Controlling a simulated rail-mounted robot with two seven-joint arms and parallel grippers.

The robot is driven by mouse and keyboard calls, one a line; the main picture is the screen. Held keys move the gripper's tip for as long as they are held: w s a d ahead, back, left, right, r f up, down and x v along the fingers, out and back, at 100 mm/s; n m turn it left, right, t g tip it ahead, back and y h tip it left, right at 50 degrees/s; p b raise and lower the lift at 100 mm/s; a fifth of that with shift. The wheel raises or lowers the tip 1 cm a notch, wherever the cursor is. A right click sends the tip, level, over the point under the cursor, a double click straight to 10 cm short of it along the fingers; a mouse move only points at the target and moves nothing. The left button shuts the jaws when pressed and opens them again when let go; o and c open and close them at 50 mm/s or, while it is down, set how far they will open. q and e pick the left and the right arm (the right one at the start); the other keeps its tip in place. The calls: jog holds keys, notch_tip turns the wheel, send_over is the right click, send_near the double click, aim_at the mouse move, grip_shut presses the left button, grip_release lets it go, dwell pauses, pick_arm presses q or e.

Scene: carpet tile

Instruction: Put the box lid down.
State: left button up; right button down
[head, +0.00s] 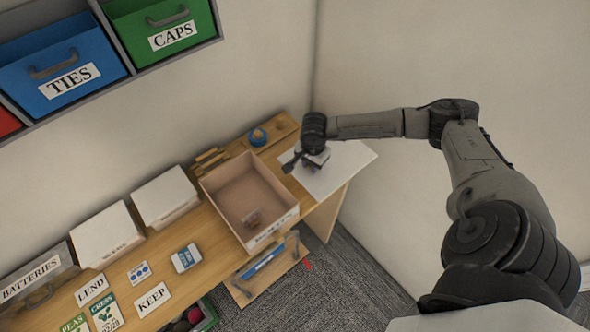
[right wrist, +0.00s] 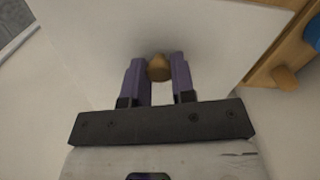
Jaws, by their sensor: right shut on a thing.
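The box lid is a flat white panel (head: 345,168) at the right end of the wooden bench in the head view. It also fills much of the right wrist view (right wrist: 215,35), with a round tan knob (right wrist: 159,67) on it. My right gripper (head: 313,163) is over the lid. Its two purple fingers (right wrist: 158,75) are shut on the knob from both sides. I cannot tell whether the lid touches the bench top. An open box (head: 290,214) with brown inside stands to the left of the lid. My left gripper is not in view.
Two white lidded boxes (head: 106,235) (head: 165,195) stand further left on the bench (head: 215,245). A blue round thing (head: 258,136) sits behind the open box. Cards, including LEND (head: 92,290) and KEEP (head: 152,299), lie at the front left. An open drawer (head: 265,268) juts out below.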

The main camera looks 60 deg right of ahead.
jog(key=w+f, duration=0.1)
jog(key=w, duration=0.1)
jog(key=w+a+f, duration=0.1)
jog(key=w, duration=0.1)
jog(key=w+a+f, duration=0.1)
jog(key=w+f, duration=0.1)
jog(key=shift+w+a+p, duration=0.15)
jog(key=shift+w+p, duration=0.05)
jog(key=shift+p, duration=0.1)
notch_tip(320, 180, down, 3)
jog(key=shift+f+p, duration=0.15)
jog(key=shift+p, duration=0.15)
jog(key=shift+f, duration=0.4)
jog(key=shift+f, duration=0.15)
jog(key=c, duration=1)
grip_release()
jog(key=shift+o, duration=0.2)
